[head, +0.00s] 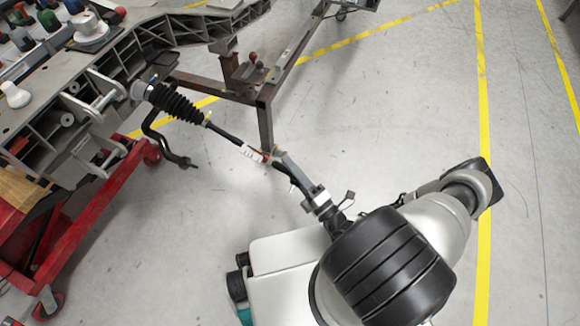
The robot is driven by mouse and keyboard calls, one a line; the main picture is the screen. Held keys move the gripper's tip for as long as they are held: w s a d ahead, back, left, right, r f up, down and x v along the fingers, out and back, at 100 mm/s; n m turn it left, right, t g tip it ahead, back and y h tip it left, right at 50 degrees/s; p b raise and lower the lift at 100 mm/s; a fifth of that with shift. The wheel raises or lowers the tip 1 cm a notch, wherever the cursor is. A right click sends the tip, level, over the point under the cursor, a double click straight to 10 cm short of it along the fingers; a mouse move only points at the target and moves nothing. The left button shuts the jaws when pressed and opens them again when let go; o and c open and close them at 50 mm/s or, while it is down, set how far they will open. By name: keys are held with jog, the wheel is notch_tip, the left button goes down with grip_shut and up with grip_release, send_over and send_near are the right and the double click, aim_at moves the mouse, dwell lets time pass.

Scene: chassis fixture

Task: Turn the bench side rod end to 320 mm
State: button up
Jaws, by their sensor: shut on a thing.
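A steering tie rod sticks out of the grey chassis casting (150,50) at upper left, with a black ribbed boot (178,104) at its inner end. Its thin dark rod (226,136) slopes down to the right from the boot. A white piece with dark marks (250,152) and a small red part lie near the rod's outer end. My gripper (275,159) is shut on the rod end there; its fingers and the picture's small scale hide most of the rod end. No length reading can be made out.
A brown steel stand (264,110) rises just behind the rod and gripper. A dark bent bar (165,142) hangs below the boot. A red wheeled cart (90,205) stands at left. Small coloured items (48,20) lie at upper left.

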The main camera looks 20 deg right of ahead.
jog(key=shift+r, duration=0.2)
jog(key=o, duration=1.1)
jog(key=shift+a, duration=0.1)
jog(key=shift+c, duration=0.2)
jog(key=shift+f, duration=0.1)
jog(key=s+d, duration=0.3)
jog(key=s, duration=0.3)
jog(key=s+d, duration=0.3)
jog(key=s, duration=0.4)
jog(key=shift+s+d+f, duration=0.2)
jog(key=shift+d+f, duration=0.1)
jog(key=shift+f, duration=0.05)
